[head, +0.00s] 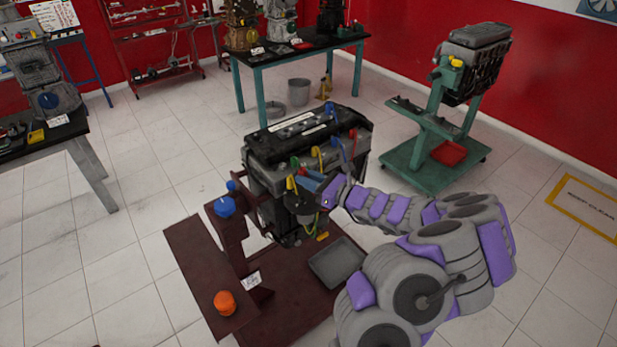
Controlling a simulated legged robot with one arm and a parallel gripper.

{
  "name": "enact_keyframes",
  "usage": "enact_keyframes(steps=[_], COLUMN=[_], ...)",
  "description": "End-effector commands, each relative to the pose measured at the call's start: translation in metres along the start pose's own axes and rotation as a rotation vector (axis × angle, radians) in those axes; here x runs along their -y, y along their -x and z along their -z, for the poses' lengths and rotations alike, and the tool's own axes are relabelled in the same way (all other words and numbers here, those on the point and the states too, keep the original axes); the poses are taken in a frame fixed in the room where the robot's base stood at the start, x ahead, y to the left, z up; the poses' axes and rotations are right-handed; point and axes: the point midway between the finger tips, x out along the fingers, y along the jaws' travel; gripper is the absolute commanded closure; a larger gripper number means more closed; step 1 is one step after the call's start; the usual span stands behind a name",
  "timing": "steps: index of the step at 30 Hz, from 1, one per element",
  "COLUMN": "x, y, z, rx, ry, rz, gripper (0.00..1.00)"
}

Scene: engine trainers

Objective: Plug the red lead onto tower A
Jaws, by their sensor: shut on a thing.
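A dark engine (280,150) with a black and grey top is mounted on a dark red stand (205,270) in the middle of the head view. My gripper (306,183) is at the engine's near side, just below the left red end. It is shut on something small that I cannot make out. I cannot read any tower letter, so I cannot tell which tower is A.
A grey tray (337,262) lies on the stand's base below my arm. A blue knob (225,206) and an orange knob (224,302) are on the stand's left part. A green engine trolley (430,165) stands at the right. Open tiled floor lies left of the stand.

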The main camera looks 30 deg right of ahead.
Motion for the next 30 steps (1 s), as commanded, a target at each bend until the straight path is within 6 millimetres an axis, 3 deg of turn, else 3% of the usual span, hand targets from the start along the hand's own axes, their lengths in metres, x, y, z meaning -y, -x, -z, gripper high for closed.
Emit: enact_keyframes(steps=[17, 30], x=[-0.001, -0.001], y=[0.001, 0.001], z=[0.002, 0.022], rx=[0.001, 0.005], ry=[0.001, 0.0], rz=[0.0, -0.001], gripper=[1.0, 1.0])
